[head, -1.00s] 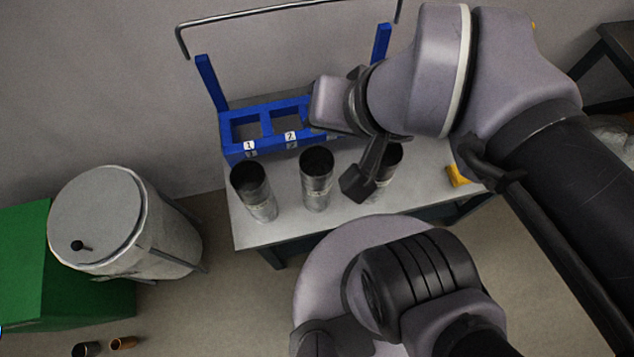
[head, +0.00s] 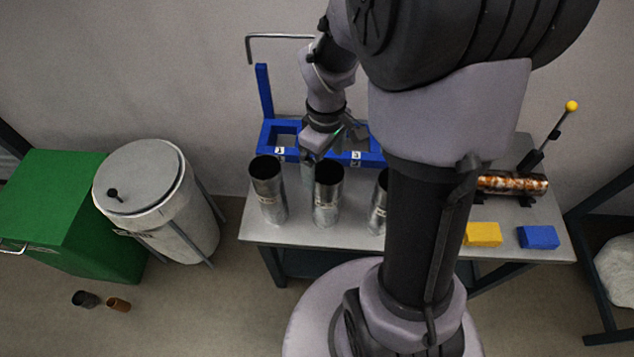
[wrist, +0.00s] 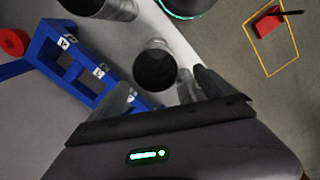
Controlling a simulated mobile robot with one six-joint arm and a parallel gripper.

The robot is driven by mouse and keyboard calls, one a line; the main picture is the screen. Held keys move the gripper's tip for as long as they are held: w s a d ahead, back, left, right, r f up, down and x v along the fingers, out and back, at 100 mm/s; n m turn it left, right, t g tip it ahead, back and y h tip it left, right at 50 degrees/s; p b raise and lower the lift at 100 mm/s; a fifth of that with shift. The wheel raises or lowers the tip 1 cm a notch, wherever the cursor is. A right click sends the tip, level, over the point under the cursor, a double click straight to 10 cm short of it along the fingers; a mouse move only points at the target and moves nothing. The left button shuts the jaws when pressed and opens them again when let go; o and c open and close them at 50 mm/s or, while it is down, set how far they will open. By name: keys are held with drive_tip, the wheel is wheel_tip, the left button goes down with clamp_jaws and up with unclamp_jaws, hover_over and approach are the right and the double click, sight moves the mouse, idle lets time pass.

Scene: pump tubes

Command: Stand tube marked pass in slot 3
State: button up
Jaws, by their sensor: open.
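Three dark, open-topped metal tubes stand upright on the table in front of the blue rack: a left tube (head: 268,195), a middle tube (head: 327,200) and a right tube (head: 378,208), partly hidden by my arm. They carry small labels I cannot read, so I cannot tell which is marked pass. The blue rack (head: 268,138) has square slots; labels 1 and 3 show, and slot 2 is hidden by my gripper. My gripper (wrist: 160,78) is open and empty, with one tube's mouth (wrist: 156,66) just beyond and between its fingertips. In the head view my gripper (head: 330,148) is by the middle tube.
A yellow block (head: 483,234), a blue block (head: 538,237) and a rusty cylinder with a yellow-knobbed lever (head: 513,183) are on the table's right. A lidded drum (head: 155,205) and green box (head: 75,215) stand left. Two small tubes (head: 100,301) lie on the floor.

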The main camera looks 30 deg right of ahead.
sight(328, 181)
wheel_tip(328, 181, down, 3)
drive_tip(key=shift+r+b, duration=0.1)
drive_tip(key=shift+b, duration=0.25)
drive_tip(key=f+b, duration=0.2)
drive_tip(key=f, duration=0.1)
drive_tip(key=d+f+b, duration=0.1)
drive_tip(key=f, duration=0.1)
drive_tip(key=shift+s+f, duration=0.15)
drive_tip(key=shift+f, duration=0.05)
drive_tip(key=shift+r, duration=0.1)
drive_tip(key=shift+c, duration=1.1)
clamp_jaws()
